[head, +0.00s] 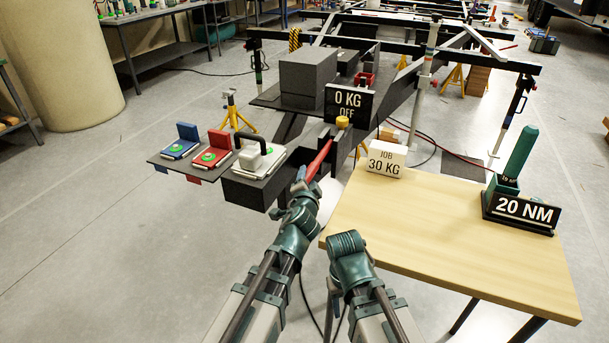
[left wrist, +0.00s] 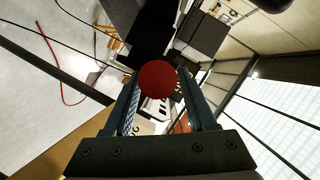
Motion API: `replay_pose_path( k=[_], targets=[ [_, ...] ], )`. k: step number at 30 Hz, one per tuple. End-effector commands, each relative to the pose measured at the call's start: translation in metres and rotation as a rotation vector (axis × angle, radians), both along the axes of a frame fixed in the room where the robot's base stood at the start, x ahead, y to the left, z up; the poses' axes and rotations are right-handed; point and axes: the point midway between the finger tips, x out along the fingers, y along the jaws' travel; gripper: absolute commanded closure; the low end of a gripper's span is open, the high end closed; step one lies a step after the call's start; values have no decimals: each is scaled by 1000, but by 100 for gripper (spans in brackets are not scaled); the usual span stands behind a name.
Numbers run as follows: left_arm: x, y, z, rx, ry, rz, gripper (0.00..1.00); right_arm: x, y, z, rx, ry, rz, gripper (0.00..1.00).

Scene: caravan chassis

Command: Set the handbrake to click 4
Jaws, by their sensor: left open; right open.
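The handbrake lever (head: 320,160) is a red bar on the dark chassis drawbar, sloping down toward me. My left gripper (head: 303,186) is at its near end. In the left wrist view the round red end of the lever (left wrist: 157,78) shows between the two open fingers of my left gripper (left wrist: 160,95). I cannot tell whether the fingers touch it. A black display (head: 348,101) reads "0 KG OFF". My right gripper (head: 346,243) is low, left of the table's near edge; its fingertips are hidden.
A yellow knob (head: 342,122) sits by the lever's far end. A wooden table (head: 450,235) at right holds a "JOB 30 KG" block (head: 386,159) and a "20 NM" stand (head: 521,211) with a green tool. Blue, red and green-white pads (head: 211,157) lie left on a shelf.

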Motion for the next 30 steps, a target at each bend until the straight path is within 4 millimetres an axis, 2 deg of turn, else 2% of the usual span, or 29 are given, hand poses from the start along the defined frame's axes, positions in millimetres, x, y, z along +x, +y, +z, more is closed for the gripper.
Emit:
replay_pose_path(
  k=[1,4,14,23,24,30],
  targets=[
    [9,-4,-4,0,0,0,43,0,0,-4,0,0,0,50],
    [16,-7,-5,0,0,-1,43,0,0,-5,0,0,0,50],
    [18,-7,-5,0,-1,-1,43,0,0,-5,0,0,0,50],
    [18,-7,-5,0,-1,-1,97,0,0,-5,0,0,0,50],
    [18,-7,-5,0,-1,-1,100,0,0,-5,0,0,0,50],
    [18,-7,-5,0,0,0,100,0,0,-5,0,0,0,50]
  ],
)
